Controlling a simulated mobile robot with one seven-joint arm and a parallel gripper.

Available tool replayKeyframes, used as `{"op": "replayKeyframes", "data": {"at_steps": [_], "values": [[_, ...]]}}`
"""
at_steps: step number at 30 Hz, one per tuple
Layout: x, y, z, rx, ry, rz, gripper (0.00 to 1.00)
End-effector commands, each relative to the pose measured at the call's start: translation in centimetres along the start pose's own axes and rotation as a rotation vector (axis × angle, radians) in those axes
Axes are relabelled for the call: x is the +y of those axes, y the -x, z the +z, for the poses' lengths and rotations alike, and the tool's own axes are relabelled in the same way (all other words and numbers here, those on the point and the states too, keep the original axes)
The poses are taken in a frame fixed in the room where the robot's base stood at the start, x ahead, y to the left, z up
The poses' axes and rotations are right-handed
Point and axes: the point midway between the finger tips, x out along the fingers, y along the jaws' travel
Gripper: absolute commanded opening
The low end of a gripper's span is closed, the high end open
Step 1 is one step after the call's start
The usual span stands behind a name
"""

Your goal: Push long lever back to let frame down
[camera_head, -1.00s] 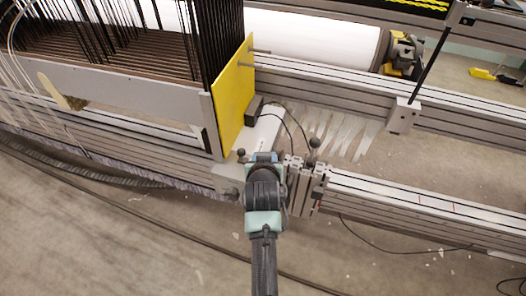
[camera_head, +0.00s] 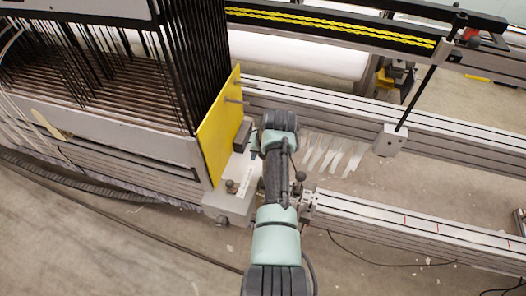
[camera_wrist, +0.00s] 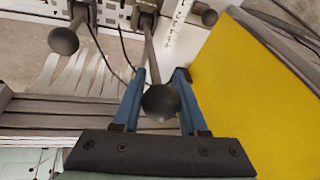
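In the wrist view, a lever with a dark ball knob (camera_wrist: 160,102) and a grey rod stands between the two blue fingers of my gripper (camera_wrist: 159,76). The fingers are apart, with space beside the rod. A shorter lever with a dark ball knob (camera_wrist: 63,41) is to the left, outside the fingers. In the head view my gripper (camera_head: 255,143) is beside the yellow plate (camera_head: 215,133), its fingers mostly hidden by my wrist. The lever between the fingers cannot be made out there. The frame with black heddles (camera_head: 150,60) is at the left.
The yellow plate stands close to the right of my fingers in the wrist view. A slotted metal rail (camera_head: 420,228) runs right. Thin black cables hang near the levers. Open floor (camera_head: 110,250) lies in front.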

Motion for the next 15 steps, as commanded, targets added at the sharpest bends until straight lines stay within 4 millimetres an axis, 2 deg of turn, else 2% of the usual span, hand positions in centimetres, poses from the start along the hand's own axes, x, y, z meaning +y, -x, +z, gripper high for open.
{"op": "replayKeyframes", "data": {"at_steps": [15], "values": [[-0.07,-0.17,0.35,0.002,0.002,0.001,0.0]]}}
